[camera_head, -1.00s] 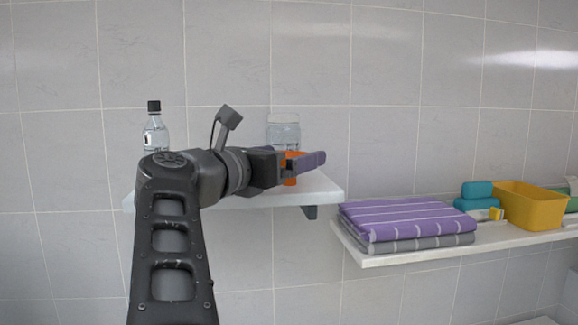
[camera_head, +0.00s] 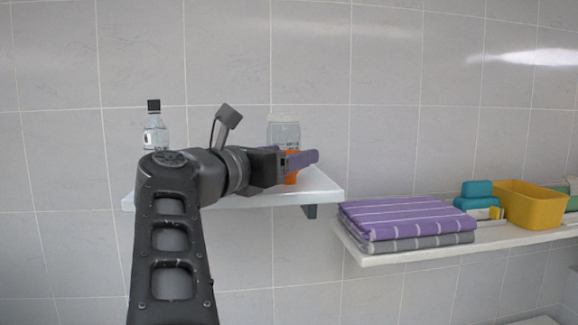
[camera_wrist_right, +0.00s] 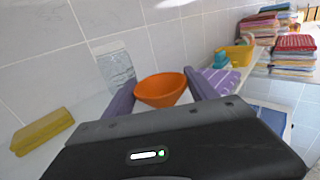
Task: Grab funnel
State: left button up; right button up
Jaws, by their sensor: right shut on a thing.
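The orange funnel (camera_head: 291,177) is at the right part of the small white shelf, partly hidden behind my right gripper (camera_head: 303,158). In the right wrist view the funnel (camera_wrist_right: 161,90) shows its wide open mouth between the two purple fingers of my right gripper (camera_wrist_right: 163,88). The gripper is shut on the funnel. Whether its base touches the shelf is hidden. My left gripper is in neither view.
A clear jar (camera_head: 284,133) stands right behind the funnel, and a black-capped bottle (camera_head: 155,132) stands at the shelf's left. A yellow block (camera_wrist_right: 42,130) shows in the wrist view. Folded towels (camera_head: 405,219) and a yellow bin (camera_head: 528,204) sit on the lower right shelf (camera_head: 400,257).

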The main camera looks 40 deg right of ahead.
jog(key=shift+c, duration=0.4)
notch_tip(320, 180, up, 10)
jog(key=p, duration=0.3)
dwell(0.5)
